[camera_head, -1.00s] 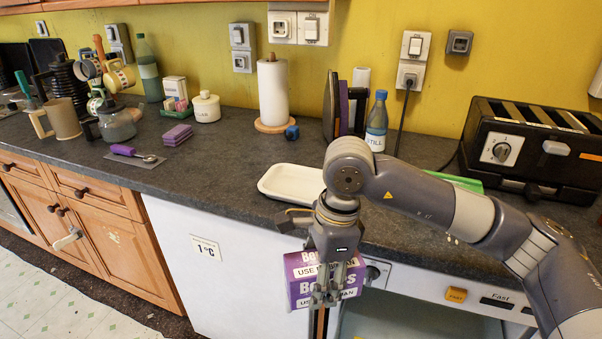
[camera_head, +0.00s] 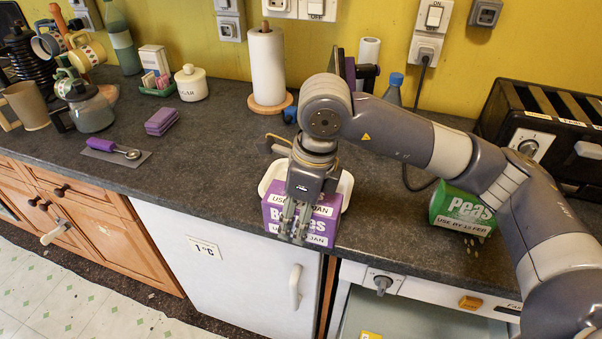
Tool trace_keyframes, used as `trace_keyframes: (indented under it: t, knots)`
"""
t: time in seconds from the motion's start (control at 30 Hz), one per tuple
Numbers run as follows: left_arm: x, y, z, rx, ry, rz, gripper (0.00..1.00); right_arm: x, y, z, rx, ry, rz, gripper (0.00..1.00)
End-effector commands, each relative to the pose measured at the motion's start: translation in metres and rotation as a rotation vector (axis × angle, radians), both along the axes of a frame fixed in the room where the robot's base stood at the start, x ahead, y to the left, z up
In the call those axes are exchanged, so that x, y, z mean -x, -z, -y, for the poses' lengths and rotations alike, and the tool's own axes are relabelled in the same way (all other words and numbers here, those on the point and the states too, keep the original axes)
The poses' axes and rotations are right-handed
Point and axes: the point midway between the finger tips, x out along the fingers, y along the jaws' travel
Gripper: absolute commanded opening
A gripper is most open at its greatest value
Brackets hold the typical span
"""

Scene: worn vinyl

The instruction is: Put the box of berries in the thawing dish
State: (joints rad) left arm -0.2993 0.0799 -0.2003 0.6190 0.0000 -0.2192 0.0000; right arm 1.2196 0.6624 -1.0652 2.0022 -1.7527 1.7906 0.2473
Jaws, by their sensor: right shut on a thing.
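The box of berries (camera_head: 322,229) is purple with white labels, its print partly covered by my fingers. My right gripper (camera_head: 293,230) points down and is shut on it. The thawing dish (camera_head: 345,185) is a shallow white dish on the dark worktop near its front edge. The box and my gripper hide most of the dish; only parts of its rim show at the left and right. The box is at the dish's front side; I cannot tell whether it touches the dish or hangs above it. My left gripper is not in view.
A green peas bag (camera_head: 462,208) lies right of the dish, partly behind my right arm. A black toaster (camera_head: 545,125) stands at the right. A paper towel roll (camera_head: 266,68) stands behind the dish.

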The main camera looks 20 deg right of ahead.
Motion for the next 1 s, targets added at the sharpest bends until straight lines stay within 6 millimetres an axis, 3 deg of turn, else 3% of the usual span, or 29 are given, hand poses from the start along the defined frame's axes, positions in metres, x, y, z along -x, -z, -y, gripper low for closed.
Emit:
trace_keyframes:
  t: [0.3, 0.6, 0.8, 1.0]
  knots:
    - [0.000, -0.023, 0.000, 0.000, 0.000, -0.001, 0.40, -0.065, 0.003, 0.024, 0.000, 0.005, -0.001, 0.14]
    - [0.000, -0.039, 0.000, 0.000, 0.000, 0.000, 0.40, -0.118, 0.009, 0.042, 0.000, 0.003, 0.000, 0.14]
    - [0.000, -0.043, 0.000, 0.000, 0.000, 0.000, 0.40, -0.137, 0.012, 0.049, 0.000, -0.001, 0.000, 0.14]
    - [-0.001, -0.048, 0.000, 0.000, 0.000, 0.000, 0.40, -0.140, 0.020, 0.050, 0.001, -0.001, 0.000, 0.14]
